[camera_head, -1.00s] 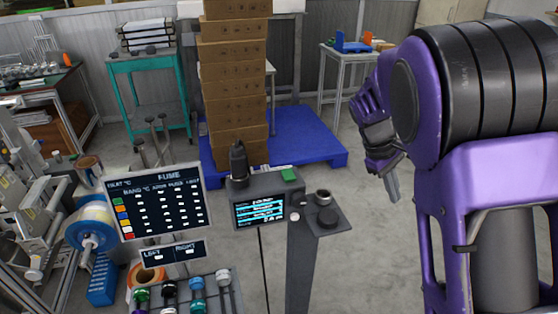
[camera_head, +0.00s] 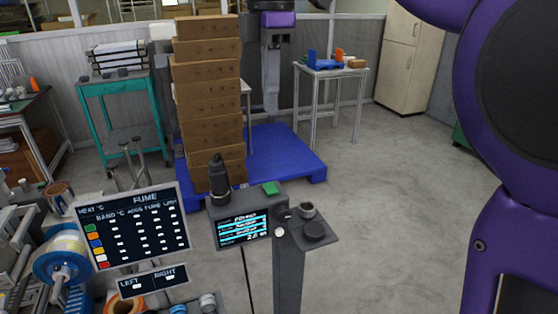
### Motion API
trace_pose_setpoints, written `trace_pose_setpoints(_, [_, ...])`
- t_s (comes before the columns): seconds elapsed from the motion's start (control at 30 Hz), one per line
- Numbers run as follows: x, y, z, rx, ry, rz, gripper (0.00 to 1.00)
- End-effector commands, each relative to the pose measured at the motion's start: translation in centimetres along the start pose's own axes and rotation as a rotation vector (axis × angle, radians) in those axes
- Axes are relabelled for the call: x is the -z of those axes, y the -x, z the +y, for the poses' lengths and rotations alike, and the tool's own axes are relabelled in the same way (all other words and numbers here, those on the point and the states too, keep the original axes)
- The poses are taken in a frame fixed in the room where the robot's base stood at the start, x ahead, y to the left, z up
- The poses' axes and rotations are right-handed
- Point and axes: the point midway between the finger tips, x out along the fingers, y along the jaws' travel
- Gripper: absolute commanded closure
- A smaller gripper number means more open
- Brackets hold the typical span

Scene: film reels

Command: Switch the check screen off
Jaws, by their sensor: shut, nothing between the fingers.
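The check screen (camera_head: 243,229) is a small dark box with lit cyan and white lines, low in the middle of the head view. The finger detail is small.
A post plate (camera_head: 325,240) with a dark round cap and a small cup is right of the screen. The FUME board (camera_head: 135,230) stands to its left. A dark bottle-like tool (camera_head: 219,178) stands upright behind the screen. Stacked boxes (camera_head: 207,95) rise on a blue pallet (camera_head: 290,150). Floor at right is clear.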

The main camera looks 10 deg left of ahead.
Motion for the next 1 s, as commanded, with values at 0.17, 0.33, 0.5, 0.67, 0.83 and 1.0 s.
trace_pose_setpoints(0.17, [0.0,-0.3,0.0,0.001,-0.002,-0.001,1.00])
trace_pose_setpoints(0.33, [0.0,-2.3,0.0,0.003,-0.002,-0.001,1.00])
trace_pose_setpoints(0.5, [0.0,-5.8,-0.1,0.003,-0.002,-0.002,1.00])
trace_pose_setpoints(0.67, [-0.1,-9.3,0.0,0.003,-0.003,-0.001,1.00])
trace_pose_setpoints(0.83, [0.0,-12.2,0.0,0.002,-0.003,-0.001,1.00])
trace_pose_setpoints(1.0, [0.0,-13.7,0.0,0.000,-0.003,-0.001,1.00])
